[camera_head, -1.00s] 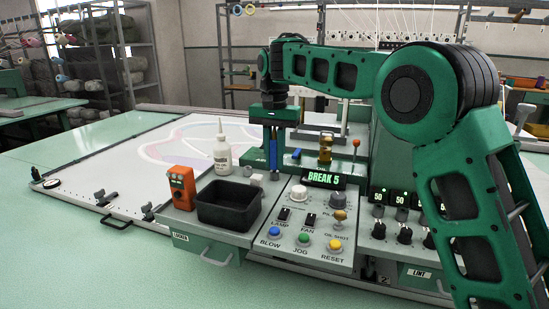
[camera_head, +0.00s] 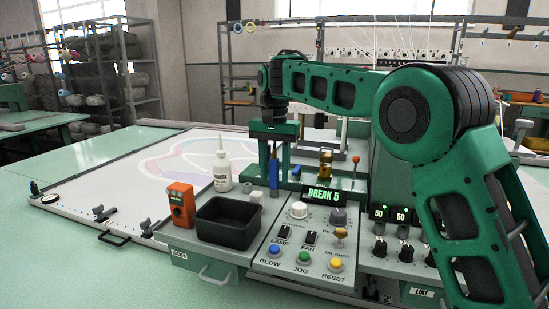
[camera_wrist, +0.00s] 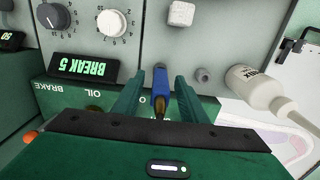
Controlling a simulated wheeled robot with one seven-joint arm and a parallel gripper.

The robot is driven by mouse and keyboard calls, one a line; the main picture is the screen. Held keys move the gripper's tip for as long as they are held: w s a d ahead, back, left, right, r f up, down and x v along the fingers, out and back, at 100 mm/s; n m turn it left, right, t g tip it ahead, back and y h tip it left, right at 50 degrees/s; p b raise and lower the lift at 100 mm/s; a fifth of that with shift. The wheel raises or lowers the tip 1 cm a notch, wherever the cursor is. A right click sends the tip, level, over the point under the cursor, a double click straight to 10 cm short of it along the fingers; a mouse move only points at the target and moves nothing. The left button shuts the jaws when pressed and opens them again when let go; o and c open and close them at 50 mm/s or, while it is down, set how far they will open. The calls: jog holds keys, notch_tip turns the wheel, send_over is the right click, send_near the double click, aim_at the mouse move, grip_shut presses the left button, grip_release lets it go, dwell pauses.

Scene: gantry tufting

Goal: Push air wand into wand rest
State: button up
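The air wand (camera_head: 274,177) has a blue handle and stands roughly upright at the back edge of the console. In the wrist view its blue handle (camera_wrist: 161,85) has a brass-coloured end toward the camera. My gripper (camera_head: 274,168) is right above it, with one green finger on each side of the handle. In the wrist view my gripper (camera_wrist: 157,90) shows gaps between both fingers and the handle, so it looks open around the wand. The wand's lower end and the wand rest cannot be made out clearly.
A white bottle (camera_head: 222,172) and an orange device (camera_head: 182,205) stand left of my gripper. A black bin (camera_head: 229,240) is in front. The control panel (camera_head: 290,258) with knobs and buttons lies right of the bin. The white frame bed (camera_head: 110,190) is clear at left.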

notch_tip(320, 180, up, 9)
jog(key=shift+w+r, duration=0.1)
jog(key=shift+r, duration=0.1)
dwell(0.4)
